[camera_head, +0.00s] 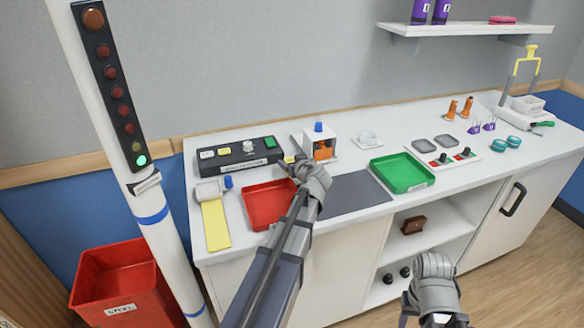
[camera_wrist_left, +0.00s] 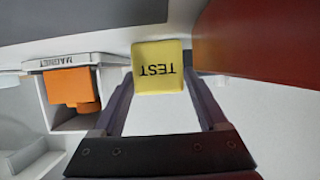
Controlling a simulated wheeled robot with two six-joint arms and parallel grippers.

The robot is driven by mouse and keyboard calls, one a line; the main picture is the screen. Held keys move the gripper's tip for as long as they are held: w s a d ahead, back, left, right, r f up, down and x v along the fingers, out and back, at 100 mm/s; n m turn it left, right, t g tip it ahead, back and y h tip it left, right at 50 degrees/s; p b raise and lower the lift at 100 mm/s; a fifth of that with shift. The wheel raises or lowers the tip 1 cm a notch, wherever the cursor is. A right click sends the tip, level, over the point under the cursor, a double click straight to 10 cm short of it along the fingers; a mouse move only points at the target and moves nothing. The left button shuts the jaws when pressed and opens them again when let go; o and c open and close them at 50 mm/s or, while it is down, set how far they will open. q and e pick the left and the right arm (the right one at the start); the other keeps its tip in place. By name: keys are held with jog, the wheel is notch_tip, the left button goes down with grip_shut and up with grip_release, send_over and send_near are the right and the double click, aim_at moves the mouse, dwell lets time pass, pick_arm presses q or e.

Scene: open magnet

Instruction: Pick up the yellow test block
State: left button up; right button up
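The yellow test block (camera_wrist_left: 158,67) shows in the left wrist view with its TEST lettering upside down. It lies between the two finger ends of my left gripper (camera_wrist_left: 160,80), with almost no gap at either side. I cannot tell whether the fingers press on it. In the head view a small part of the block (camera_head: 289,159) shows beside my left gripper (camera_head: 293,166), at the back edge of the red tray (camera_head: 250,211); the gripper hides the rest. My right gripper (camera_head: 408,302) is low in front of the bench, away from the block; its fingers are mostly hidden.
The magnet housing with an orange part (camera_wrist_left: 70,88) stands close to the left gripper. A black control panel (camera_head: 225,158) is behind the red tray, and a yellow strip (camera_head: 215,224) is left of it. A green tray (camera_head: 405,173) and dark mat (camera_head: 355,193) are to the right.

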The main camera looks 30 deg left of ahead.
pick_arm(q)
grip_shut()
dwell(0.4)
jog(key=shift+r, duration=0.15)
pick_arm(e)
jog(key=shift+r, duration=0.15)
